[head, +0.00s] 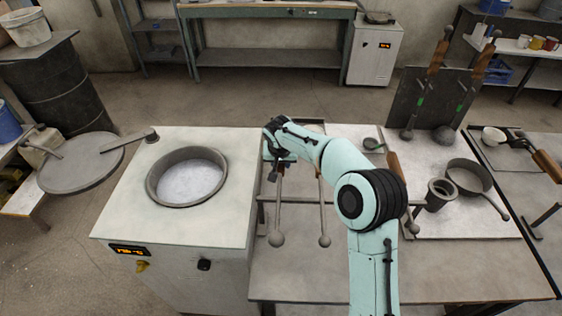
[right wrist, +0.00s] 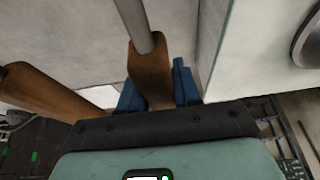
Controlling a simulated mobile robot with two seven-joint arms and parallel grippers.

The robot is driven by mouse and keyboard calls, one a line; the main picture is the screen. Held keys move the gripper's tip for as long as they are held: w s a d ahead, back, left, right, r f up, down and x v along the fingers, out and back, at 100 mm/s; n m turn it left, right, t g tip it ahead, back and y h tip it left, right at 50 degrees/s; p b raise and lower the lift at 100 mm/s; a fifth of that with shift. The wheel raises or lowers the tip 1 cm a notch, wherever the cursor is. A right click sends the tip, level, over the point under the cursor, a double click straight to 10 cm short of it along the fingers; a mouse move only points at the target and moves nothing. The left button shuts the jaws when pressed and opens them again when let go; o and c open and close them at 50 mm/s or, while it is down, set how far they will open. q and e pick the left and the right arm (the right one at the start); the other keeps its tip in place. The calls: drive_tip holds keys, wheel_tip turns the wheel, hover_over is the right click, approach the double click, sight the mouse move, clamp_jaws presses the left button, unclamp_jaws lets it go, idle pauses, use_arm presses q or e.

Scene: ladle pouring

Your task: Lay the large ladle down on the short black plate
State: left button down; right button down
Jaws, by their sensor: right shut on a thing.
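My right gripper (head: 275,150) is over the gap side of the table, right of the furnace. In the right wrist view its blue fingers (right wrist: 158,88) are shut on the brown wooden handle (right wrist: 150,70) of a ladle. The ladle's grey rod (head: 278,205) runs toward me and ends in a round grey head (head: 276,240). A second ladle (head: 323,205) lies alongside to its right; its wooden handle (right wrist: 45,92) shows in the wrist view. I cannot tell the ladles' sizes apart. The short black plate is not clearly visible; my arm hides part of the table. My left gripper is out of view.
The white furnace (head: 125,215) with a round pot (head: 187,177) stands on the left. A pan (head: 468,178) and a small pot (head: 439,194) stand in front. The table front (head: 460,270) is clear.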

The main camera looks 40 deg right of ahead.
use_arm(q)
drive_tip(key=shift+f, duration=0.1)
use_arm(e)
drive_tip(key=shift+w, duration=0.1)
drive_tip(key=c, duration=0.7)
unclamp_jaws()
drive_tip(key=shift+r, duration=0.1)
drive_tip(key=shift+c, duration=0.2)
drive_tip(key=shift+f, duration=0.25)
drive_tip(key=v, duration=1.3)
drive_tip(key=shift+a+r, duration=0.15)
drive_tip(key=shift+r, duration=0.15)
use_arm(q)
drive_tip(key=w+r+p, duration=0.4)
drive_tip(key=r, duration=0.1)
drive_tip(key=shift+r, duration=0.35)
use_arm(e)
wheel_tip(320, 180, up, 7)
drive_tip(key=shift+f, duration=0.1)
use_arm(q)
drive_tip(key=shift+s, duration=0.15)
use_arm(e)
drive_tip(key=shift+s, duration=0.2)
drive_tip(key=shift+w, duration=0.1)
